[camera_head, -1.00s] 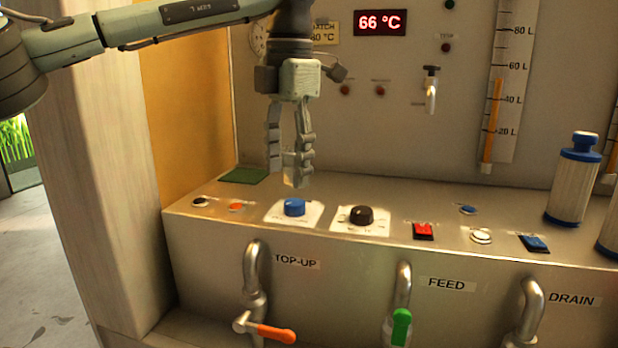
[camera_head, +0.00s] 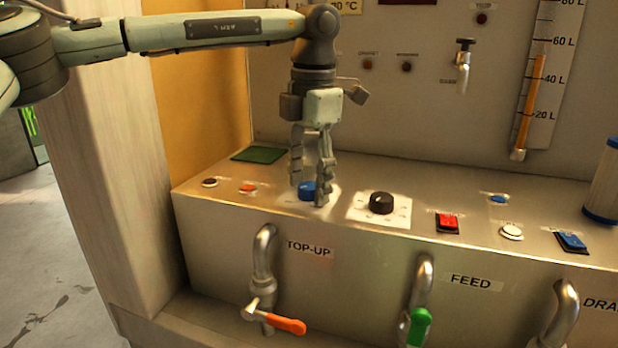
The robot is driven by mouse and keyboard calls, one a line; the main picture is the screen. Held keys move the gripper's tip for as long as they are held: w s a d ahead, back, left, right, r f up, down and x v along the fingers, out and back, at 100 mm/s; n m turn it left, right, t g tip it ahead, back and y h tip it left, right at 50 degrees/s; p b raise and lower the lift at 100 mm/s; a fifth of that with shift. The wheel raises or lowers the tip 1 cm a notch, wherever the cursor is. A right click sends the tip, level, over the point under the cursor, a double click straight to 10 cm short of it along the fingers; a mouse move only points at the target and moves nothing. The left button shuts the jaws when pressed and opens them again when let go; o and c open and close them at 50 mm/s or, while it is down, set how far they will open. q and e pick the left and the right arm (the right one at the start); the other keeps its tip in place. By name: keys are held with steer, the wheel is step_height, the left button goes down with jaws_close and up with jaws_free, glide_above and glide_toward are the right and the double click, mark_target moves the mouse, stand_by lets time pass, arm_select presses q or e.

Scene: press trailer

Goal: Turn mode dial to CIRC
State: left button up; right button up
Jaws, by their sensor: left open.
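A blue knob (camera_head: 307,191) stands on a white plate on the sloping metal console. A black knob (camera_head: 381,203) stands on a second white plate to its right, with small marks around it. The plates' lettering is too small to read, so I cannot tell which knob is the mode dial. My left gripper (camera_head: 311,190) points down with its fingers open, one on each side of the blue knob, partly hiding it and its plate. I cannot tell whether the fingers touch it. My right gripper is not in view.
A red switch (camera_head: 447,222), white button (camera_head: 511,232) and blue switch (camera_head: 571,241) lie to the right. Taps with orange (camera_head: 286,325) and green (camera_head: 418,326) handles stick out below. A small tap (camera_head: 463,66) hangs on the back panel.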

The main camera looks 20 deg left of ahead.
arm_select(q)
steer(key=shift+c, duration=0.2)
steer(key=c, duration=1.1)
